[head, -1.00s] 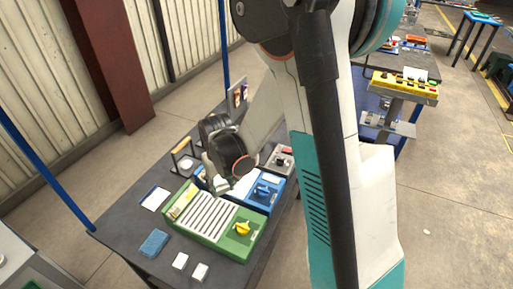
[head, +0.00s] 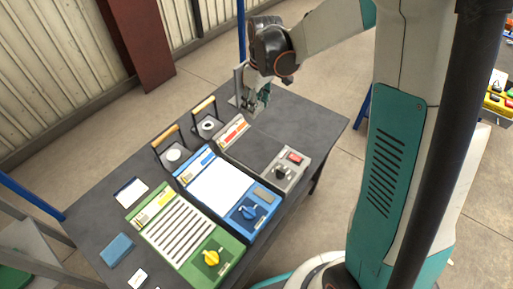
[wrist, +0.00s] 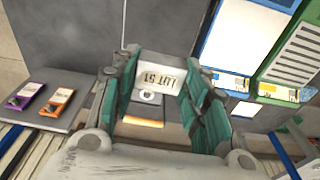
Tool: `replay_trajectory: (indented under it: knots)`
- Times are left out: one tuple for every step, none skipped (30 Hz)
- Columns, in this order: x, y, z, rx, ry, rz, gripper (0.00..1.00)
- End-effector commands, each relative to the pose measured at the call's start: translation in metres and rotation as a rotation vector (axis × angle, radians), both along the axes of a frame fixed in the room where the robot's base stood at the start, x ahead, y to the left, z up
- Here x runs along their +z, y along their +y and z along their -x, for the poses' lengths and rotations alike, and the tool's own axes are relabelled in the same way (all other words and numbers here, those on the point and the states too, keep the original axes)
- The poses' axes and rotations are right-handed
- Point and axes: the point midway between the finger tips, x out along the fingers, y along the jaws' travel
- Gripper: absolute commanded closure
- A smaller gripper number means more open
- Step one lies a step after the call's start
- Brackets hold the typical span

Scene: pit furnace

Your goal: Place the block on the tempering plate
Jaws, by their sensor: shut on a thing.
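My gripper (head: 258,96) is over the far end of the dark table in the head view. In the wrist view its teal fingers (wrist: 160,85) are shut on a pale grey block (wrist: 168,73) with dark lettering. The block is hard to make out in the head view. A blue unit with a flat white plate (head: 220,186) and a green unit with a striped plate (head: 176,227) stand on the table, nearer than the gripper. Both show at upper right in the wrist view. I cannot tell from labels which is the tempering plate.
Two small wooden-handled stands (head: 173,155) and a grey control box (head: 285,172) stand on the table (head: 310,122). A blue pad (head: 117,248) and a white piece (head: 137,278) lie near the front. Purple (wrist: 25,97) and orange (wrist: 57,102) packets show in the wrist view.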

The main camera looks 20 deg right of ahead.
Motion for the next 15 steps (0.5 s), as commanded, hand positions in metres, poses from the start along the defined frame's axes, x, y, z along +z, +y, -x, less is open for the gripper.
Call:
replay_trajectory:
  knots:
    - [-0.001, 0.000, -0.001, 0.017, 0.000, -0.001, 0.99]
    - [-0.004, 0.000, -0.002, 0.024, -0.001, -0.001, 0.99]
    - [-0.009, 0.000, -0.002, 0.028, 0.000, -0.001, 0.99]
    - [-0.015, 0.000, -0.002, 0.029, -0.001, -0.001, 0.99]
    - [-0.021, 0.000, -0.002, 0.029, -0.001, -0.001, 0.99]
    - [-0.031, 0.000, -0.002, 0.028, 0.000, -0.001, 0.99]
    - [-0.039, 0.000, -0.002, 0.028, 0.000, -0.001, 0.99]
    - [-0.046, 0.000, -0.002, 0.028, 0.000, -0.001, 0.99]
    - [-0.057, 0.000, -0.002, 0.028, -0.001, 0.000, 0.99]
    - [-0.064, 0.000, -0.003, 0.027, -0.001, 0.000, 0.99]
    - [-0.071, 0.000, -0.002, 0.027, -0.001, 0.000, 0.99]
    - [-0.081, 0.000, -0.002, 0.027, -0.001, 0.000, 0.99]
    - [-0.088, 0.000, -0.002, 0.027, -0.001, 0.000, 0.99]
    - [-0.096, 0.000, -0.002, 0.027, -0.001, 0.000, 0.99]
    - [-0.105, 0.000, -0.002, 0.027, -0.001, 0.000, 0.99]
